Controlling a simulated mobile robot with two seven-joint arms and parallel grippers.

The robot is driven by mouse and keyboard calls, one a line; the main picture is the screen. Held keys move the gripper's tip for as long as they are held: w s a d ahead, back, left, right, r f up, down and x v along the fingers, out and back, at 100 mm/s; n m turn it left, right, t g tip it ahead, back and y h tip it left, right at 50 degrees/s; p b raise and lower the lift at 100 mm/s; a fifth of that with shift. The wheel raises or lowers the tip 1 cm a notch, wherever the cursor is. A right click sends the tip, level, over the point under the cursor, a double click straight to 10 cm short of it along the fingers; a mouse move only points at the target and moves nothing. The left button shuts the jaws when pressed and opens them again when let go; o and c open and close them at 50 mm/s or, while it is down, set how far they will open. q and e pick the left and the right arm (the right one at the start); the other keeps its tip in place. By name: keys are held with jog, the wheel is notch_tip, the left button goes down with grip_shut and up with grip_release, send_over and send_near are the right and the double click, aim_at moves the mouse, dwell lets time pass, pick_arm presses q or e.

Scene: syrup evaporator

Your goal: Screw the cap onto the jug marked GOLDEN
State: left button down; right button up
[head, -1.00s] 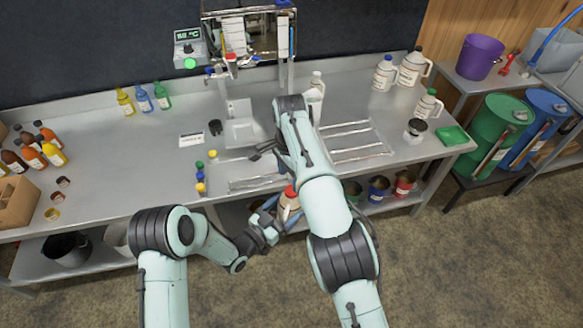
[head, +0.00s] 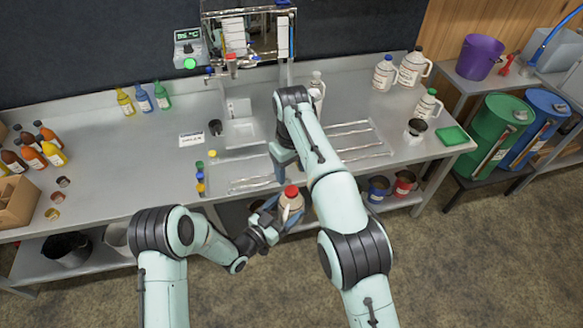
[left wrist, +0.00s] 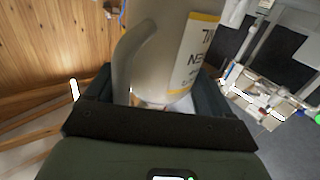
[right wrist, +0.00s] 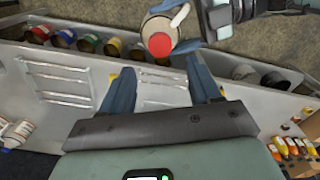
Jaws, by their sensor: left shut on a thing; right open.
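A pale jug (head: 291,211) with a red cap (head: 291,191) on its top is held upright, in front of the bench's front edge. My left gripper (head: 268,222) is shut on it; in the left wrist view the jug (left wrist: 160,50) fills the jaws, its yellow-edged label only partly readable and no GOLDEN visible. My right gripper (head: 284,165) is open and empty, above and behind the jug. In the right wrist view the red cap (right wrist: 158,47) lies just beyond the open fingertips (right wrist: 160,80), not between them. Whether the cap is screwed tight cannot be told.
The steel bench (head: 130,165) has a rack (head: 350,140), several small coloured caps or bottles (head: 200,177) and a white card (head: 191,139). Other white jugs (head: 385,72) stand at the back right. Coloured cans (head: 379,187) sit on the lower shelf. Floor in front is clear.

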aim_at(291, 190)
jog(key=shift+f, duration=4.05)
jog(key=c, duration=1.1)
jog(key=m, duration=1.4)
jog(key=shift+m, duration=0.4)
jog(key=o, duration=1.2)
